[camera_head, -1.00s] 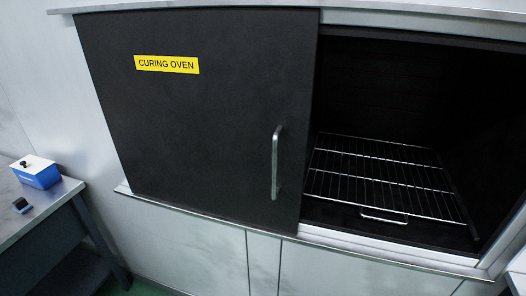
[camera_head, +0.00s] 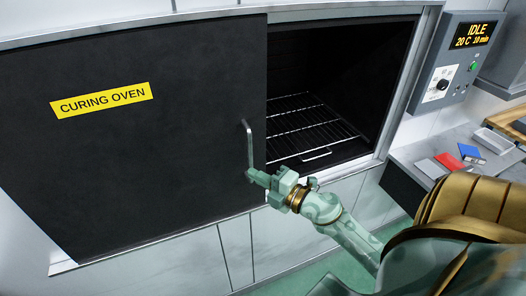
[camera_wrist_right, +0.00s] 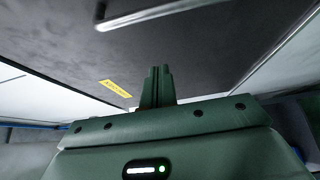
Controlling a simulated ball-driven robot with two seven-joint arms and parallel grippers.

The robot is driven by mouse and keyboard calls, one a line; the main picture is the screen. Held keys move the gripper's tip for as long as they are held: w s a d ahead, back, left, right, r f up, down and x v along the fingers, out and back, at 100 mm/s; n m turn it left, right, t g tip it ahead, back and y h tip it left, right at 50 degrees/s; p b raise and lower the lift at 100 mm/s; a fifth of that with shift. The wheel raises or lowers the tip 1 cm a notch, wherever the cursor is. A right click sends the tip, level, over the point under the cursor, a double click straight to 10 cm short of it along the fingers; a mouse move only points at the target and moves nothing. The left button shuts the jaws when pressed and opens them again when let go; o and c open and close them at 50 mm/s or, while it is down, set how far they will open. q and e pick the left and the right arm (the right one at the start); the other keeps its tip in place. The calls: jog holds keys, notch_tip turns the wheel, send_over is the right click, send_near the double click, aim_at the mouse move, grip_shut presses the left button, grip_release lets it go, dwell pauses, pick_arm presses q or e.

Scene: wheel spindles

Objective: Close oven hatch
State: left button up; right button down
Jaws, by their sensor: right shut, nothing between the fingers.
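The oven hatch (camera_head: 150,140) is a black sliding panel with a yellow "CURING OVEN" label (camera_head: 102,100). It stands to the left, and the oven opening (camera_head: 335,95) beside it is open, with a wire rack (camera_head: 305,125) inside. A vertical metal handle (camera_head: 248,145) is at the hatch's right edge. My right gripper (camera_head: 252,176) is shut and empty, its tips at the handle's lower end; I cannot tell whether they touch it. In the right wrist view my shut fingers (camera_wrist_right: 157,85) point at the dark hatch (camera_wrist_right: 200,60), with the handle (camera_wrist_right: 150,14) above them. My left gripper is not in view.
A control panel (camera_head: 456,62) reading "IDLE" is right of the oven. A grey counter (camera_head: 410,155) at the right holds a red item (camera_head: 449,162), a blue item (camera_head: 471,152) and a grey tray (camera_head: 493,140). White cabinet fronts (camera_head: 285,240) are below the oven.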

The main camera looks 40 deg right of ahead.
aim_at(251, 159)
jog(key=x, duration=0.7)
jog(key=d, duration=0.4)
jog(key=shift+s+d+f, duration=0.1)
jog(key=shift+s+d, duration=0.1)
jog(key=shift+s, duration=0.05)
jog(key=shift+a, duration=0.1)
